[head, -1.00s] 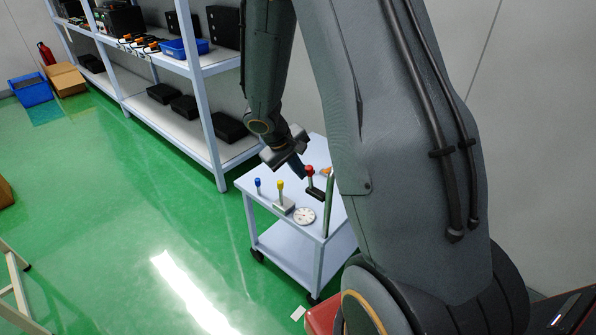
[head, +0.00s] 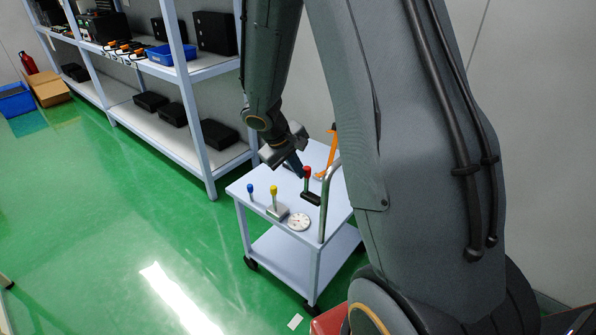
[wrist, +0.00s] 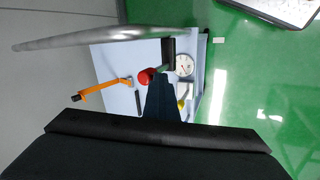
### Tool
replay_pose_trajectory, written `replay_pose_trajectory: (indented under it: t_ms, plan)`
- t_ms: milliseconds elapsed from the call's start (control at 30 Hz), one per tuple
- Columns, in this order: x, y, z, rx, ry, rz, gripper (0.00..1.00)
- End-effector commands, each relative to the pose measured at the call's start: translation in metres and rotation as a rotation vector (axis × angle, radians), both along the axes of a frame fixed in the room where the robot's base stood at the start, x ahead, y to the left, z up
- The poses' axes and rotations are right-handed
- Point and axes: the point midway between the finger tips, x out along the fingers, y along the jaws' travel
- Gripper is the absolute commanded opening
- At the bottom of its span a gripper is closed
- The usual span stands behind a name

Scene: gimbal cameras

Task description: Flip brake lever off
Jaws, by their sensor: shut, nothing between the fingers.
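A lever with a red knob (head: 307,171) on a black base (head: 310,197) stands on the white cart (head: 245,186). The red knob (wrist: 146,76) also shows in the wrist view. A yellow-knobbed lever (head: 273,191) on a grey base and a small blue-knobbed lever (head: 250,188) stand to its left. No label shows which is the brake lever. My gripper (head: 299,173) is shut and empty, just left of the red knob in the head view. In the wrist view my dark fingers (wrist: 161,85) are close beside the knob; I cannot tell whether they touch.
A round white dial (head: 299,222) lies near the cart's front edge. An orange handle-like piece (head: 330,153) stands behind the red lever. The cart's metal rail (head: 325,205) rises on the right. Shelving (head: 190,130) stands behind at left. Green floor is clear at left.

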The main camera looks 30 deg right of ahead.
Motion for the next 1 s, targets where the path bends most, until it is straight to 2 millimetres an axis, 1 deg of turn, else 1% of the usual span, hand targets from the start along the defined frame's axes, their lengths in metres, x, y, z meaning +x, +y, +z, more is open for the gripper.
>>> replay_pose_trajectory:
  t_ms: [33,167,433,633,767,867,1000]
  plan:
    - [0.004,-0.003,0.004,-0.005,-0.008,0.000,0.00]
    - [0.004,-0.001,0.003,-0.006,-0.010,-0.001,0.00]
    - [0.000,0.010,-0.004,-0.005,-0.007,0.003,0.00]
    - [-0.003,0.016,-0.005,-0.004,-0.006,0.004,0.00]
    - [-0.006,0.030,-0.005,-0.004,-0.007,0.003,0.00]
    - [-0.008,0.047,-0.004,-0.004,-0.010,0.001,0.00]
    - [-0.010,0.053,0.024,-0.004,-0.014,-0.007,0.00]
